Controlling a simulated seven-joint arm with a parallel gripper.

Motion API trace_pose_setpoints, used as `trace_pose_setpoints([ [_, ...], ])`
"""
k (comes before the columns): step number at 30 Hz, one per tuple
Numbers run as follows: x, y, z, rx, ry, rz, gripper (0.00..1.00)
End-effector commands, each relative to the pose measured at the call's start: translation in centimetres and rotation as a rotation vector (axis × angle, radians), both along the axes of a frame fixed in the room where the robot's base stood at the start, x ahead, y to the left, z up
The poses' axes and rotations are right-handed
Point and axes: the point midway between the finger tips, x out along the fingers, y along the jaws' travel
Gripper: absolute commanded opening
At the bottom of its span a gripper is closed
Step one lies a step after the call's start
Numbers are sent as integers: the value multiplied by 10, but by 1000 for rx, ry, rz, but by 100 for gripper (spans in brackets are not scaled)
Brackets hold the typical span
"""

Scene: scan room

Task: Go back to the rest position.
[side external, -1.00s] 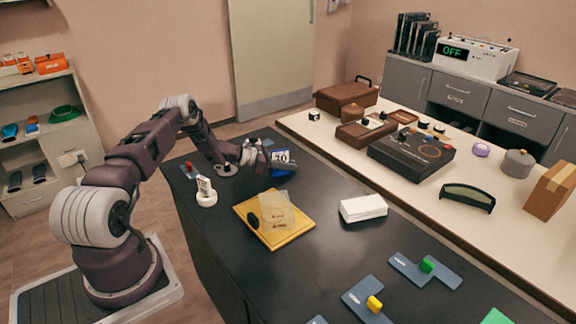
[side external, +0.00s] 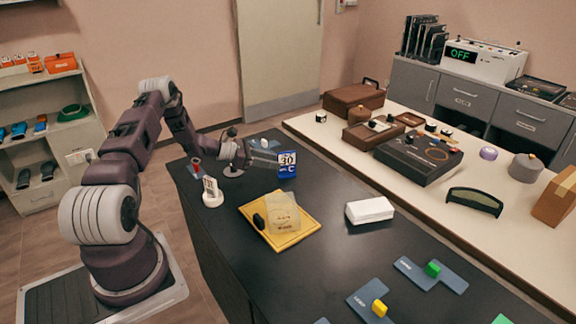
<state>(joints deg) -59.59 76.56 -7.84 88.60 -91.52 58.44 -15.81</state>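My gripper (side external: 264,157) is at the far left part of the dark table, pointing right, with its pale fingers low over the surface. A blue and white block marked 30 (side external: 288,163) stands upright just right of the fingertips. I cannot tell whether the fingers touch it or only overlap it in this view. The fingers are too small to tell whether they are open or shut. No held thing is clearly visible.
On the dark table (side external: 335,260) stand a white round-based holder (side external: 211,192), a yellow tray (side external: 309,229) with a clear box (side external: 284,213), and a white block (side external: 369,211). Blue plates with small blocks lie at the front right. A pale counter (side external: 420,195) with devices runs behind.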

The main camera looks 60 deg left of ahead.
Motion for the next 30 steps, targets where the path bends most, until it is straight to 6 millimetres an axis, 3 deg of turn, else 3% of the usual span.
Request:
trace_pose_setpoints([
  [6,-26,10,12,0,0,-1,32],
  [15,-28,11,13,1,1,-3,32],
  [17,-24,6,22,15,0,-25,32],
  [19,-17,-11,48,60,2,-98,32],
  [20,-12,-25,63,96,-1,-154,32],
  [22,-3,-71,107,218,-14,-332,32],
  [25,-9,-152,170,434,-39,-628,32],
  [28,-41,-231,223,677,-80,-925,32],
  [30,-79,-281,253,867,-119,-1132,32],
])
